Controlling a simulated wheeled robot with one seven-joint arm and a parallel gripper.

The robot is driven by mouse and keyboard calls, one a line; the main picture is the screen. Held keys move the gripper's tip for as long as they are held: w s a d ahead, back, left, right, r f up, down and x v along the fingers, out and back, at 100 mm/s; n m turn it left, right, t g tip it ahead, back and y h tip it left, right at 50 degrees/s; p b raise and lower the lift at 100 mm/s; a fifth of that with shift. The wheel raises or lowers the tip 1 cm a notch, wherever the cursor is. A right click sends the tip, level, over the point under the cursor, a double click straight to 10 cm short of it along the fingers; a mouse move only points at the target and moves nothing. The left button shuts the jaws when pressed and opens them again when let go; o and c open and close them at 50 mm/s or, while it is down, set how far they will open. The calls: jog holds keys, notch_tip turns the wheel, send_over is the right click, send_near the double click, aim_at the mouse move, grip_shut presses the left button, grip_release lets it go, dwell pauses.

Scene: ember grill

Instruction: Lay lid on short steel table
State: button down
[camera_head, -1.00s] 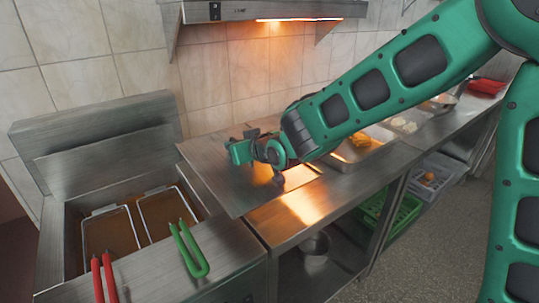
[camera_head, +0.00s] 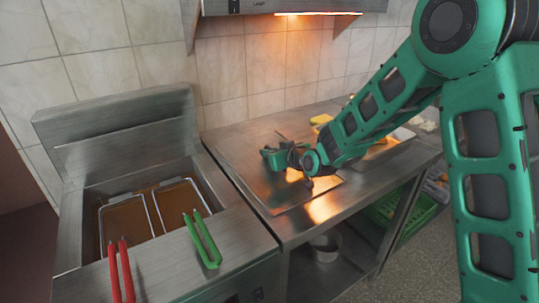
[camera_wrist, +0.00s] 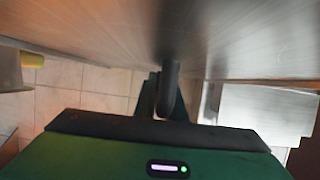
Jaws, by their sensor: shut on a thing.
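The lid (camera_head: 260,180) is a flat, thin steel sheet. In the head view it is level over the left part of the short steel table (camera_head: 325,210), at or very close to the top; I cannot tell whether it touches. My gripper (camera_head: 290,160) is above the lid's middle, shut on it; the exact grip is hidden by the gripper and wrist. In the wrist view a broad steel surface (camera_wrist: 80,25), seemingly the lid, fills the top, with a dark finger or handle against it.
The fryer (camera_head: 110,140) with two baskets and red (camera_head: 121,270) and green (camera_head: 202,240) handles adjoins the table at left. Yellow food (camera_head: 322,119) in trays is behind my arm at right. The range hood (camera_head: 260,6) hangs above. A pot (camera_head: 325,246) stands on the lower shelf.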

jog(key=shift+f, duration=0.1)
jog(key=c, duration=1.8)
grip_release()
jog(key=shift+f, duration=0.1)
jog(key=shift+d, duration=0.1)
notch_tip(320, 180, up, 5)
send_over(289, 176)
jog(key=shift+f, duration=0.15)
